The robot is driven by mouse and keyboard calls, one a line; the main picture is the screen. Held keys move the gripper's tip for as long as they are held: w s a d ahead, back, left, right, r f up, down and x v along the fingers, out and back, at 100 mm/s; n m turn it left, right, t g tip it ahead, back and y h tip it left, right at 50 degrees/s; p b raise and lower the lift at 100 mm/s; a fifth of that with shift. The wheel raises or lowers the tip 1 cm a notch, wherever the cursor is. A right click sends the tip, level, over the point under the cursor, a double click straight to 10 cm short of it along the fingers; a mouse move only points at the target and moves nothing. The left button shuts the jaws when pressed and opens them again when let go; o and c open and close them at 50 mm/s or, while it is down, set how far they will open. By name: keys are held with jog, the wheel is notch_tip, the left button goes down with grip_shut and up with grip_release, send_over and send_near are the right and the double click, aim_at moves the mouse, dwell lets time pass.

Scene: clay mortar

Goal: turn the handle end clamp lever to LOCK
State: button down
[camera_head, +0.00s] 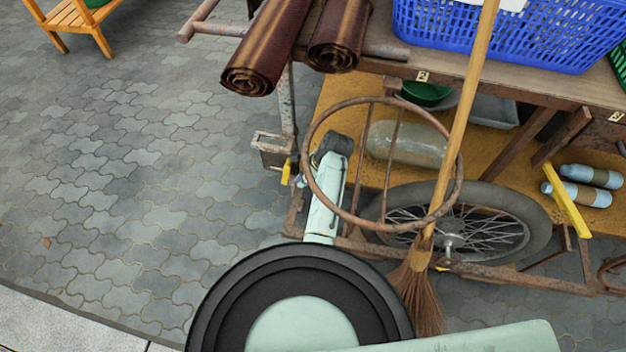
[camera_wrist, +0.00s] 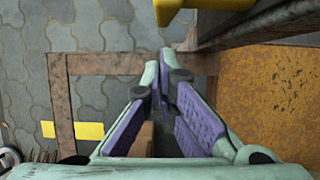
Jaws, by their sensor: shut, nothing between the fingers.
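A yellow lever-like piece (camera_head: 286,172) shows in the head view at the cart's left end, beside my arm. I cannot read any LOCK marking on it. In the wrist view a yellow piece (camera_wrist: 205,4) sits at the top edge, beyond my fingertips and apart from them. I cannot tell whether it is the same piece. My gripper (camera_wrist: 167,72) is shut and empty, its purple-padded fingers meeting at the tips over the rusty frame. A second yellow lever (camera_head: 567,200) stands at the cart's right side.
The cart's rusty frame (camera_wrist: 100,64) and ochre lower shelf (camera_wrist: 265,85) surround my fingers. Yellow strips (camera_wrist: 88,130) lie left of them. A rusty ring (camera_head: 308,165), spoked wheel (camera_head: 520,215) and broom (camera_head: 455,130) stand right of my arm. Paving (camera_head: 130,190) at left is free.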

jog(key=shift+w+a+r, duration=0.1)
jog(key=shift+w+a, duration=0.1)
jog(key=shift+a, duration=0.45)
jog(key=shift+w+a+f+t+y+p, duration=0.1)
jog(key=shift+a+f+t+y+p, duration=0.2)
jog(key=shift+y, duration=0.5)
jog(key=shift+w+a+y, duration=0.15)
jog(key=shift+a+y, duration=0.3)
jog(key=shift+y, duration=0.25)
jog(key=shift+w+a+r+t+y+p, duration=0.1)
jog(key=shift+w+a+t+y+p, duration=0.15)
jog(key=shift+a+y+p, duration=0.35)
jog(key=shift+w+a+f+t+y+p, duration=0.1)
jog(key=shift+w+a+t+y+p, duration=0.15)
jog(key=shift+a+p, duration=0.35)
jog(key=shift+w+a+r+t+y+p, duration=0.1)
jog(key=shift+w+a+t+y+p, duration=0.1)
jog(key=shift+a+y+p, duration=0.4)
jog(key=shift+w+a+r+t+y, duration=0.2)
jog(key=shift+a+r+y, duration=0.2)
jog(key=shift+a+y, duration=0.3)
jog(key=shift+w+a+r+t+y, duration=0.2)
jog(key=shift+a+r+y, duration=0.15)
jog(key=shift+a+y, duration=0.25)
jog(key=shift+a, duration=0.1)
